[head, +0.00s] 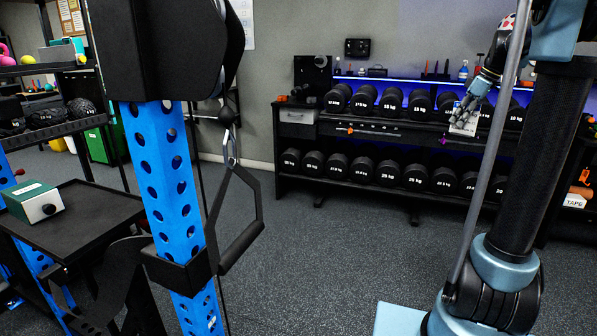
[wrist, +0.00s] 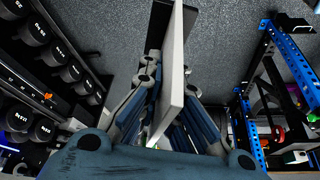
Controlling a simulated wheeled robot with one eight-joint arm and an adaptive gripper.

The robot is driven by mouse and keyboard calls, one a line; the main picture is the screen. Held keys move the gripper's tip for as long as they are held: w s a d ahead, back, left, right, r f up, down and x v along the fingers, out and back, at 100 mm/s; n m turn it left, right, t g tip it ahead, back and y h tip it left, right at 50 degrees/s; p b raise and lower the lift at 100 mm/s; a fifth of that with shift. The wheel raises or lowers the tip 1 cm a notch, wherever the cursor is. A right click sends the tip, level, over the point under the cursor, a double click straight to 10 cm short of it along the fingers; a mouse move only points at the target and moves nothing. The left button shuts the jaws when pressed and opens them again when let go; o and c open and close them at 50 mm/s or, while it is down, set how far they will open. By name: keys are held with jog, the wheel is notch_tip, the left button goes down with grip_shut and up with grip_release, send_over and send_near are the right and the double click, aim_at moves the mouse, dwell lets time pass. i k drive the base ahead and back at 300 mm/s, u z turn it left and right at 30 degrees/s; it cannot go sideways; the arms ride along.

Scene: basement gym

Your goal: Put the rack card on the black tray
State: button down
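The rack card (head: 463,126) is a small white card with dark print, in front of the dumbbell rack at the right of the head view. My gripper (head: 472,103) is shut on it. In the wrist view the card (wrist: 172,85) shows nearly edge-on as a white slab between my two fingers (wrist: 168,108). The black tray (head: 98,207) is a flat, rimmed surface at the left of the head view, far from my gripper. A green and white box (head: 35,201) sits on its left part; its right part is bare.
The dumbbell rack (head: 385,140) stands along the back wall, close to my gripper. A blue perforated post (head: 165,190) with a hanging black handle (head: 242,245) stands between the tray and the open floor (head: 325,255). A dark shelf (head: 60,128) rises behind the tray.

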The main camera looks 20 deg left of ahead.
aim_at(96, 215)
jog(key=z, duration=0.05)
jog(key=i, duration=1.65)
jog(key=u, duration=3.65)
jog(key=i, duration=0.55)
jog(key=u, duration=0.1)
